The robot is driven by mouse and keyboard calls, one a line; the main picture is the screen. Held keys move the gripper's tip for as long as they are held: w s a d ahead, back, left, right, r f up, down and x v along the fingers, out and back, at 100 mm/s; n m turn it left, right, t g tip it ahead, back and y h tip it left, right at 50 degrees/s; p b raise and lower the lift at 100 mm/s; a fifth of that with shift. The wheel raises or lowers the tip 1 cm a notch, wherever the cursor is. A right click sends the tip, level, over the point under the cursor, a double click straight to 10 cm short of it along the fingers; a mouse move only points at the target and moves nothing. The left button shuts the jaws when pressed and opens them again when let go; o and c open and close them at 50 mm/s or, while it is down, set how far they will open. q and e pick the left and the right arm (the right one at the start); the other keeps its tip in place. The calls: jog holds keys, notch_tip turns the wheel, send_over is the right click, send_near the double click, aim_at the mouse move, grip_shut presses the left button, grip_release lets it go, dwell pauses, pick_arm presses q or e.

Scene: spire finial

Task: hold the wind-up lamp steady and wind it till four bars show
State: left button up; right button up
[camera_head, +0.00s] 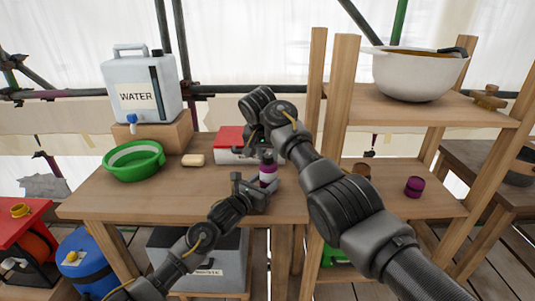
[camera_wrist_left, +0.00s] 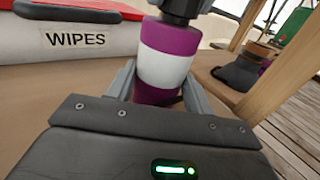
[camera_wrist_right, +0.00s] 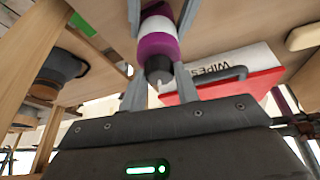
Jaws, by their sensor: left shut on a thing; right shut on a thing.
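The wind-up lamp (camera_head: 267,174) is a small upright purple cylinder with a white band and a dark top. It stands at the front of the wooden table. My left gripper (camera_head: 258,188) is shut around its lower body; in the left wrist view the fingers flank the purple and white body (camera_wrist_left: 165,60). My right gripper (camera_head: 264,148) comes from above and is shut on the dark top (camera_wrist_right: 158,70), seen between its fingers in the right wrist view. No charge bars on the lamp can be made out in any view.
A white wipes box with a red lid (camera_head: 229,138) stands close behind the lamp. A green bowl (camera_head: 133,160), soap (camera_head: 193,160) and a water container (camera_head: 141,85) are further left.

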jog(key=shift+a+m+g+h, duration=0.15)
jog(key=shift+m+h, duration=0.15)
jog(key=shift+m, duration=0.5)
jog(key=shift+m+g+h, duration=0.15)
jog(key=shift+m+h, duration=0.15)
jog(key=shift+m, duration=0.5)
jog(key=o, duration=1)
jog(key=shift+v, duration=3.75)
jog(key=shift+c, duration=0.2)
